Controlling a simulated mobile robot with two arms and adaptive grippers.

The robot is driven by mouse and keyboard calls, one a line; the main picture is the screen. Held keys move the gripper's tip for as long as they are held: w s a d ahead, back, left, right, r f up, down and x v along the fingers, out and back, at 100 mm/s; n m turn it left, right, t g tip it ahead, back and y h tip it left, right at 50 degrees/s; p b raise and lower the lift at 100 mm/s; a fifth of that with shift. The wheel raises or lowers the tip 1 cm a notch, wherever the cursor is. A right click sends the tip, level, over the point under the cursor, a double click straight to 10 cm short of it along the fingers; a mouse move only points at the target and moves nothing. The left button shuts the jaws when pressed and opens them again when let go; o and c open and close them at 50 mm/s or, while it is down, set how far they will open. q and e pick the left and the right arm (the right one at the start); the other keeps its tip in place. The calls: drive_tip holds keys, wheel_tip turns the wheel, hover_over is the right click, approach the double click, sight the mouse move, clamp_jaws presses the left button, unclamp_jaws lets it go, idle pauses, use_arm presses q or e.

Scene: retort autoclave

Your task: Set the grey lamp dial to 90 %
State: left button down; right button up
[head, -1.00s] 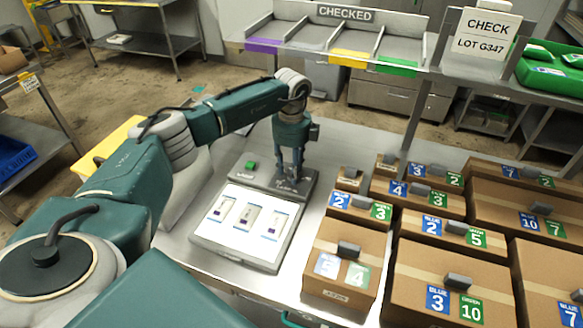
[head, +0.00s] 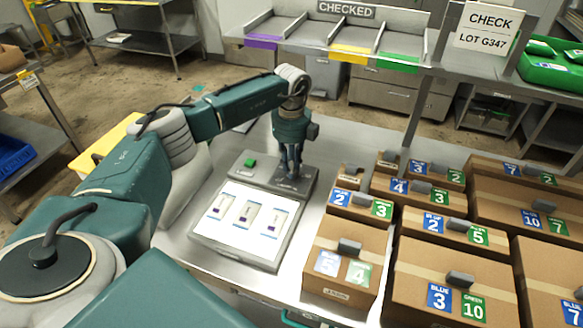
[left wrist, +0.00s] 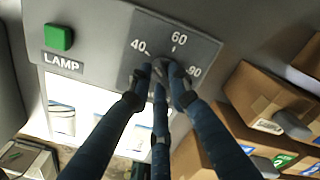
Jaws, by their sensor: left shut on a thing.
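The lamp box (head: 230,185) stands on the steel table with a lit white panel in front and a green button (left wrist: 58,38) beside the word LAMP. Its dial plate (left wrist: 203,46) carries the marks 40, 60 and 90. My left gripper (head: 291,174) points down over the box's right rear part. In the left wrist view its dark fingers (left wrist: 160,78) are closed around the grey dial (left wrist: 160,66). The fingers cover most of the dial, so I cannot tell where it points. My right gripper is not in view.
Three pouches (head: 247,213) lie on the lit panel. Cardboard boxes (head: 344,255) with blue and green number labels stand close on the right. A CHECKED rack (head: 345,12) is behind. Bare table lies between the lamp box and the rack.

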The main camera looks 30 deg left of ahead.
use_arm(q)
drive_tip(key=m+b, duration=0.1)
drive_tip(key=m, duration=0.2)
drive_tip(key=shift+w+m, duration=0.1)
drive_tip(key=shift+m, duration=0.2)
drive_tip(key=m+b, duration=0.1)
drive_tip(key=m, duration=0.2)
drive_tip(key=shift+a+m, duration=0.1)
drive_tip(key=shift+m, duration=0.2)
drive_tip(key=m, duration=0.2)
drive_tip(key=m+b, duration=0.1)
drive_tip(key=m, duration=0.1)
drive_tip(key=m+b, duration=0.1)
drive_tip(key=m, duration=0.1)
drive_tip(key=shift+w, duration=0.25)
drive_tip(key=m+b, duration=0.1)
drive_tip(key=m, duration=0.5)
drive_tip(key=shift+w+m, duration=0.1)
drive_tip(key=shift+m, duration=0.3)
drive_tip(key=m+b, duration=0.1)
drive_tip(key=m, duration=0.4)
drive_tip(key=shift+w+r, duration=0.1)
drive_tip(key=c, duration=1.6)
unclamp_jaws()
